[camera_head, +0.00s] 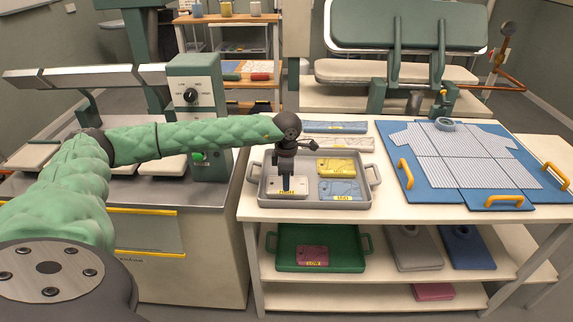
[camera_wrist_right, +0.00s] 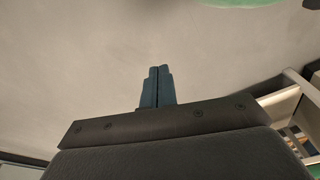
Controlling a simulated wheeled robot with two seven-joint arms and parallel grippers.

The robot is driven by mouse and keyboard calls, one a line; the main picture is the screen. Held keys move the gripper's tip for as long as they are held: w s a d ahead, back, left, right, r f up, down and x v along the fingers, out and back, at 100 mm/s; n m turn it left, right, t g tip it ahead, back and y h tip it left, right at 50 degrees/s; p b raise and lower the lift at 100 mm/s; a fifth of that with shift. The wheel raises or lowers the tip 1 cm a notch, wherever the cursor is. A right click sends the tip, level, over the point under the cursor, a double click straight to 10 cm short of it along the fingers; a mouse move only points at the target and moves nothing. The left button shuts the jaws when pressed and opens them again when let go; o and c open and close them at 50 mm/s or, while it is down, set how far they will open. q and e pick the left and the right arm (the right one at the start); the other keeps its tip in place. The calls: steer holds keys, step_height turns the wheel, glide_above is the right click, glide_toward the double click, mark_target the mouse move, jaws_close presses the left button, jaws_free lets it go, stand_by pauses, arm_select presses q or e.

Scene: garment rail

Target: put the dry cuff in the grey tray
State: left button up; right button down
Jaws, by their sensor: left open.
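The grey tray (camera_head: 345,204) stands on the white table. The labels are too small to read surely, so I cannot tell which is dry. My left gripper (camera_head: 287,187) is open, pointing down over the pale grey piece; I cannot tell if it touches it. My right gripper (camera_wrist_right: 158,88) is shut and empty in the right wrist view.
Two flat strips (camera_head: 336,127) lie behind the tray. A blue board (camera_head: 413,193) with a striped shirt and orange handles is at right. A green tray (camera_head: 290,262) with a reddish piece sits on the shelf below. A press with a dial box (camera_head: 195,110) stands left.

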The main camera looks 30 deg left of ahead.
arm_select(q)
step_height(320, 180, up, 7)
steer(key=b, duration=0.2)
steer(key=shift+r+b, duration=0.15)
steer(key=shift+b, duration=0.15)
arm_select(e)
step_height(320, 180, up, 9)
steer(key=w+a, duration=0.1)
steer(key=w, duration=0.1)
steer(key=shift+a+f+g, duration=0.15)
steer(key=shift+a+g, duration=0.15)
steer(key=shift+a, duration=0.1)
